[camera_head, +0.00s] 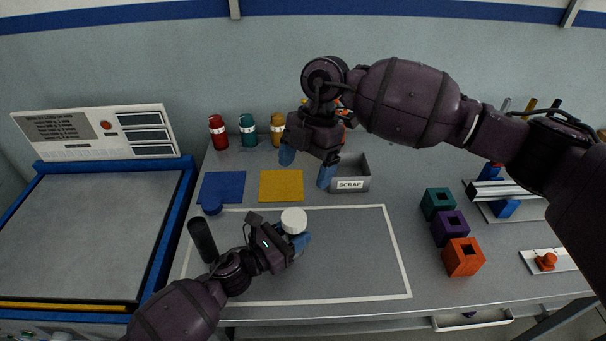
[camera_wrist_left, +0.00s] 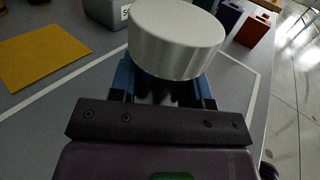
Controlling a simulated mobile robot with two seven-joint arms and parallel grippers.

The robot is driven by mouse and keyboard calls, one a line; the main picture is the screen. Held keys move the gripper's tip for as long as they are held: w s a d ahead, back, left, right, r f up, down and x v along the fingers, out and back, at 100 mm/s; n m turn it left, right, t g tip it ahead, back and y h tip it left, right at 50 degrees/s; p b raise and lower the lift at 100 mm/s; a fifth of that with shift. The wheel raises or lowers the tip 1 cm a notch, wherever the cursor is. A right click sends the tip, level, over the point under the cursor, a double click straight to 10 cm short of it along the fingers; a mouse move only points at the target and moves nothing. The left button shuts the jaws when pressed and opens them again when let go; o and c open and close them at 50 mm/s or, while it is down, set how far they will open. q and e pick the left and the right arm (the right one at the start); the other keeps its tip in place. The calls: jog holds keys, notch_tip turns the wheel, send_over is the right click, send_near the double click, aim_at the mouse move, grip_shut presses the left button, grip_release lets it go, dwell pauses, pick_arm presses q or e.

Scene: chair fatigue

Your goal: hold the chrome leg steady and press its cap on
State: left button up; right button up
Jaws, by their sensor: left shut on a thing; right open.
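My left gripper (camera_head: 293,240) is shut on the chrome leg, low over the framed area of the table. Only a dark, streaky, shiny bit of the leg (camera_wrist_left: 168,92) shows between the blue fingers in the left wrist view. A white round cap (camera_head: 293,221) is at the top of the leg; it also shows large in the left wrist view (camera_wrist_left: 178,45). I cannot tell whether it is fully seated. My right gripper (camera_head: 306,167) is open and empty, above and behind the left one, near the scrap bin.
The grey scrap bin (camera_head: 350,184), yellow mat (camera_head: 281,185) and blue mat (camera_head: 222,186) lie behind the white outline. A black cylinder (camera_head: 202,240) is left of my left gripper. Green, purple and orange (camera_head: 463,257) blocks stand right. The outlined area's right part is clear.

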pick_arm(q)
jog(key=o, duration=1.2)
jog(key=shift+c, duration=0.2)
jog(key=shift+s+a, duration=0.1)
jog(key=v, duration=1.1)
jog(key=shift+s+a, duration=0.2)
jog(key=shift+a, duration=0.15)
